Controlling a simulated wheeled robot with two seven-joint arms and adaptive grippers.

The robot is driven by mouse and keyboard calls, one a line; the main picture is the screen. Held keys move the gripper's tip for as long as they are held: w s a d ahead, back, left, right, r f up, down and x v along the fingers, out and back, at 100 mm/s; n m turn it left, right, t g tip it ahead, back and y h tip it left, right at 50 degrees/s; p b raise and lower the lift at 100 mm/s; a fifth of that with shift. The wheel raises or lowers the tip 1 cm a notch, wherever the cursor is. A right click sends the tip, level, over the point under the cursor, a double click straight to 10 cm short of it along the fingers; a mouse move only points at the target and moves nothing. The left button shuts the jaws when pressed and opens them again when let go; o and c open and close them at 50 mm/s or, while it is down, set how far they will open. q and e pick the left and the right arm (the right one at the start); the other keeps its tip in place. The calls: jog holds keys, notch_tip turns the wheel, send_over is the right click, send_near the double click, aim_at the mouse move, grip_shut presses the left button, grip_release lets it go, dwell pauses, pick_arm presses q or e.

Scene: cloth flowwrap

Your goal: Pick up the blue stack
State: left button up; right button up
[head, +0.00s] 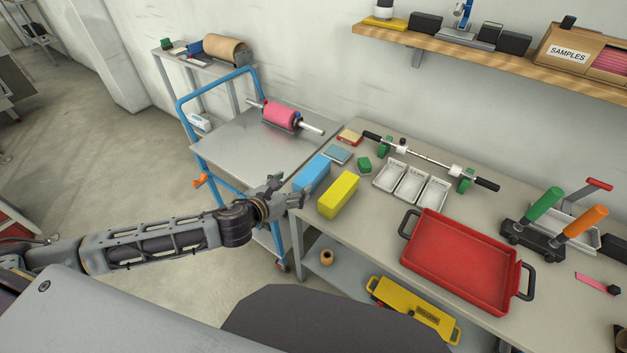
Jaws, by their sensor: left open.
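The blue stack (312,174) is a long block at the left edge of the workbench. A yellow block (338,194) of similar shape lies just to its right, with a narrow gap between them. My left gripper (287,188) is open and empty. It is just left of the near end of the blue stack, by the table's edge; I cannot tell whether it touches the stack. My right gripper is out of view.
A red tray (462,262) with dark handles fills the middle of the workbench (374,225). A blue-framed cart (235,145) with a pink roll (280,115) stands left.

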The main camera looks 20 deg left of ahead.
aim_at(311, 172)
pick_arm(q)
jog(key=shift+a, duration=0.15)
jog(key=shift+x, duration=4.3)
jog(key=shift+w, duration=0.1)
jog(key=shift+w+f, duration=0.2)
jog(key=shift+w, duration=0.55)
jog(key=shift+w+f, duration=0.2)
jog(key=shift+w, duration=0.6)
jog(key=shift+x, duration=1)
jog(key=shift+s, duration=0.1)
jog(key=shift+c, duration=0.3)
jog(key=c, duration=0.8)
